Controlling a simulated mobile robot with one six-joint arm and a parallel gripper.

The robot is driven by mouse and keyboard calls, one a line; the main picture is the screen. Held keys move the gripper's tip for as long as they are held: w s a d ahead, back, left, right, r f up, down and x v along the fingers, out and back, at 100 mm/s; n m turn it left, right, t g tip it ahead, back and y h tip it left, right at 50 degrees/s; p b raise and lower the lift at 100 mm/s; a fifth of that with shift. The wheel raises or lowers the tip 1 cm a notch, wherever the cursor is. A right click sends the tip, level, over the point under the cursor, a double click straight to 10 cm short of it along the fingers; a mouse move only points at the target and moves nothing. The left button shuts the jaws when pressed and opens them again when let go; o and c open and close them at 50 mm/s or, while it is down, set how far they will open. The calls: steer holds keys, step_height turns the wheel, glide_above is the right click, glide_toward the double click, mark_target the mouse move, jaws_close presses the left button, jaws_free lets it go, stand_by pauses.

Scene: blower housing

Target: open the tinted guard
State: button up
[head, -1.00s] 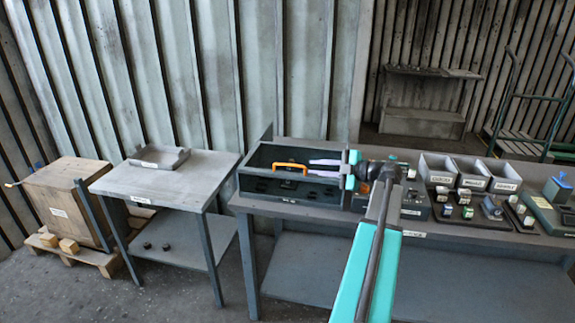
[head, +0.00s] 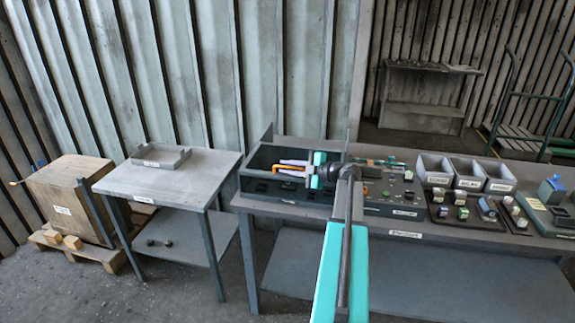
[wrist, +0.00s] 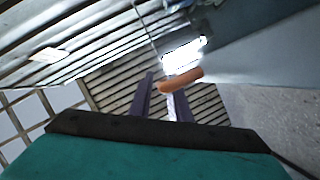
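The tinted guard (head: 262,170) is the dark panel on the front of the long grey housing at the bench's left end. Its orange handle (head: 284,168) shows beside my gripper (head: 291,168), partly hidden by the fingers. In the wrist view the handle (wrist: 181,81) crosses near the tip of the right finger. My gripper (wrist: 160,95) shows there with its two dark fingers apart, so it is open. Whether the handle lies between the fingers cannot be told. The guard appears shut.
A control panel (head: 385,190) with knobs adjoins the housing on the right. Grey bins (head: 470,170) and small blocks stand further right on the bench. A side table (head: 170,185) with a shallow tray (head: 160,155) stands to the left, with a gap between.

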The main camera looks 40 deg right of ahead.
steer(key=shift+w+a+f, duration=0.1)
steer(key=shift+w, duration=0.15)
steer(key=shift+c, duration=0.4)
jaws_close()
steer(key=shift+w+b, duration=0.15)
steer(key=shift+b, duration=0.15)
